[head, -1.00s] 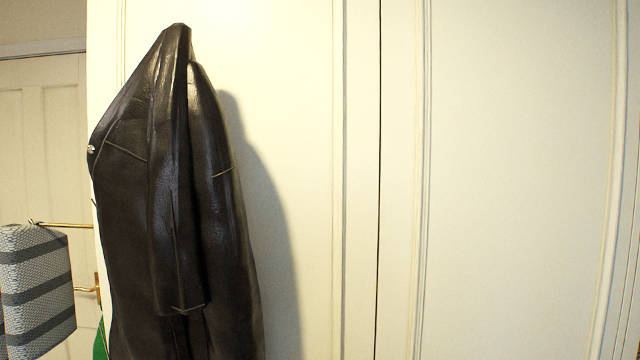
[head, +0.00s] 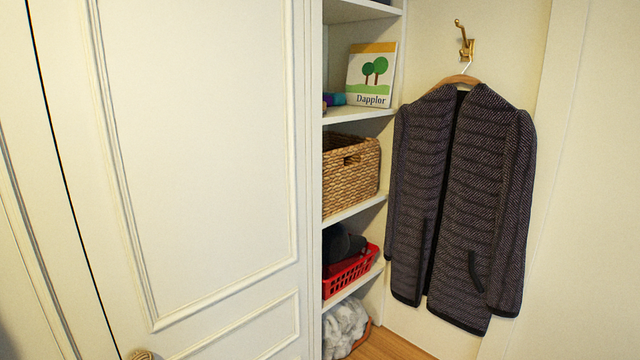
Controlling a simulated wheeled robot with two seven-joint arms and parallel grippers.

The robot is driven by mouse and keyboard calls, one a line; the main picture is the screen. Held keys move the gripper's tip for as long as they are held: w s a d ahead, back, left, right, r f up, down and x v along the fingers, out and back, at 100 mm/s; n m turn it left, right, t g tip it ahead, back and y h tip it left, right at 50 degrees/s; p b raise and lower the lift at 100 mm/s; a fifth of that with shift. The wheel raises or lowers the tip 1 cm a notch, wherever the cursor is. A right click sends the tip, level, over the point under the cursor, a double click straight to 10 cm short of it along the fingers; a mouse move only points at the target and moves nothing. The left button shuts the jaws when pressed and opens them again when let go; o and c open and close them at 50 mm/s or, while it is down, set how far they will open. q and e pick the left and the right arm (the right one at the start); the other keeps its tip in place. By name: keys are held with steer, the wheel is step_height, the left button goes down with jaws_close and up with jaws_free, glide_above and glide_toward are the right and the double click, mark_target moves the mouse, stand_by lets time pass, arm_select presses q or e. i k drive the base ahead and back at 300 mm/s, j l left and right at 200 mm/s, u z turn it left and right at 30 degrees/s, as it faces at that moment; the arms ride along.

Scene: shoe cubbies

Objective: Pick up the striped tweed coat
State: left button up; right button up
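The striped tweed coat (head: 475,190) is dark grey-purple with black edging. In the head view it hangs at the right on a wooden hanger (head: 459,80), from a brass wall hook (head: 465,42). It hangs upright against the cream wall, its front slightly parted at the top, with a dark pocket edge low on its right side. Neither of my grippers is in view.
Left of the coat are open shelves (head: 358,114) with a picture book (head: 371,75), a wicker basket (head: 350,174), a red plastic basket (head: 350,272) and a grey fluffy item (head: 344,325). A cream panelled door (head: 195,150) fills the left. A little wooden floor (head: 385,345) shows below.

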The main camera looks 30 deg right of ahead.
mark_target(463, 166)
steer(key=z, duration=1.7)
